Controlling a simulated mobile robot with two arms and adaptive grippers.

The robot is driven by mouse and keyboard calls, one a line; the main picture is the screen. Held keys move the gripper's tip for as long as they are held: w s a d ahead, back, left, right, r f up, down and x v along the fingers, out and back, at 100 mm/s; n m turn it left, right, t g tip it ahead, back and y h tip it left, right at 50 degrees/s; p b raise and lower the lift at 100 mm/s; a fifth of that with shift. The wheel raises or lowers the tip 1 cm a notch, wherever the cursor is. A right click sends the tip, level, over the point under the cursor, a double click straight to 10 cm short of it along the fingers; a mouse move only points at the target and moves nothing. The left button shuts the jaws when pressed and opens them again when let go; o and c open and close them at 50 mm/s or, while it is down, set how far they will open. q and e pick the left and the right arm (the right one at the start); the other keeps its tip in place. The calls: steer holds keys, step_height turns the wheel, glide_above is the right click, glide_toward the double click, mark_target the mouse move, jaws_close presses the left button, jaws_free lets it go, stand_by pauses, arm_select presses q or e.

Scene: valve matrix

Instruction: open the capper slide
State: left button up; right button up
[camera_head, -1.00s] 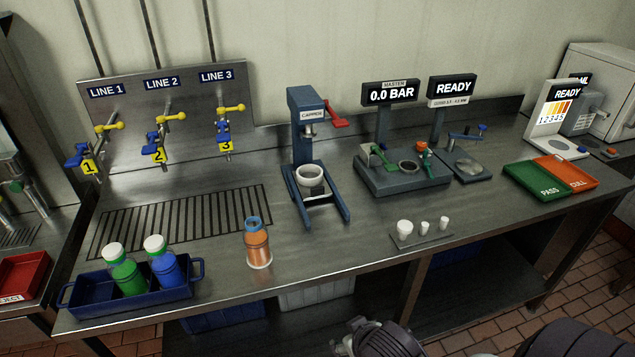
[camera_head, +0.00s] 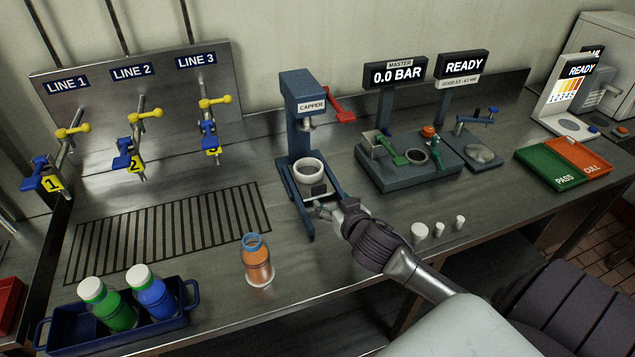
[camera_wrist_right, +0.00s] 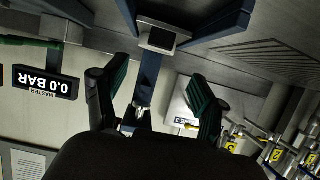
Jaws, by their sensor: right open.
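The capper (camera_head: 301,95) is a blue stand with a red lever (camera_head: 338,104) on its right side. At its base, between two blue rails, sits the slide with a white round cup (camera_head: 309,169) and a small dark plate (camera_head: 319,190) at the front. My right gripper (camera_head: 326,209) is at the front end of the rails, open and empty. In the right wrist view its two green-padded fingers (camera_wrist_right: 158,98) are spread, with the dark square plate (camera_wrist_right: 161,39) beyond them. I cannot tell whether a finger touches the slide. My left gripper is not in view.
An orange bottle (camera_head: 257,261) stands left of my right arm. A blue crate (camera_head: 60,331) holds green and blue bottles at the front left. White caps (camera_head: 420,231) lie close beside my right forearm. The master gauge station (camera_head: 408,172) stands right of the capper.

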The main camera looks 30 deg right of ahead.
mark_target(320, 188)
steer(key=x, duration=0.4)
steer(key=shift+d+r+p, duration=0.1)
steer(key=shift+r+p, duration=0.05)
steer(key=shift+p, duration=0.15)
steer(key=shift+x, duration=1.2)
steer(key=x, duration=0.4)
steer(key=shift+w+f+p, duration=0.25)
steer(key=shift+f+p, duration=0.05)
steer(key=shift+p, duration=0.05)
steer(key=shift+w+d+f, duration=0.1)
steer(key=shift+w+f, duration=0.05)
steer(key=shift+w, duration=0.15)
steer(key=shift+c, duration=0.4)
steer(key=c, duration=1)
jaws_close()
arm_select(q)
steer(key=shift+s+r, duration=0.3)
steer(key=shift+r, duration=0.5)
